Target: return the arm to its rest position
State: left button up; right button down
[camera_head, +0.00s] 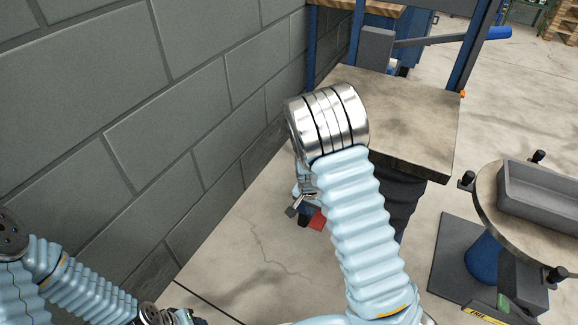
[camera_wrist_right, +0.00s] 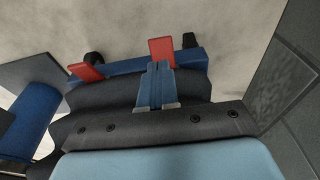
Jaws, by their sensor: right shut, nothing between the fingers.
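My right arm rises from the bottom of the head view in light blue bellows. It bends at a silver ringed joint in the middle of the picture. My right gripper (camera_head: 294,208) hangs below that joint, small and partly hidden by the arm. It is shut and empty. It is above the floor, near a lift table (camera_head: 425,155). My left arm comes in at the lower left in blue bellows. My left gripper (camera_head: 183,317) is only partly in view at the bottom edge, and its fingers cannot be made out.
A grey block wall (camera_head: 120,120) runs along the left. The lift table has black bellows (camera_head: 399,200) and, low down, red pedals (camera_wrist_right: 161,49) and a blue base. A round stand (camera_head: 487,195) with a grey tray (camera_head: 540,195) is at right. Bare floor (camera_head: 250,235) lies between wall and lift table.

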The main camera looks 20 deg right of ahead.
jog(key=s+a+f+n+g+y+p, duration=0.1)
jog(key=s+a+f+n+p, duration=0.1)
jog(key=s+a+f, duration=0.3)
jog(key=s+a+f+n+y+p, duration=0.1)
jog(key=s+a+f+n+y, duration=0.15)
jog(key=s, duration=0.45)
pick_arm(q)
jog(key=r, duration=0.1)
jog(key=d+r+p, duration=0.1)
jog(key=r, duration=0.2)
jog(key=shift+s+d+r, duration=0.15)
jog(key=shift+s, duration=0.1)
pick_arm(e)
jog(key=s+a+r+n+y, duration=0.1)
jog(key=s+a+n+y, duration=0.1)
jog(key=s+a, duration=0.4)
jog(key=a+n, duration=0.1)
jog(key=a, duration=0.2)
jog(key=shift+s+t, duration=0.3)
pick_arm(q)
jog(key=shift+d, duration=0.1)
pick_arm(e)
jog(key=shift+n, duration=0.25)
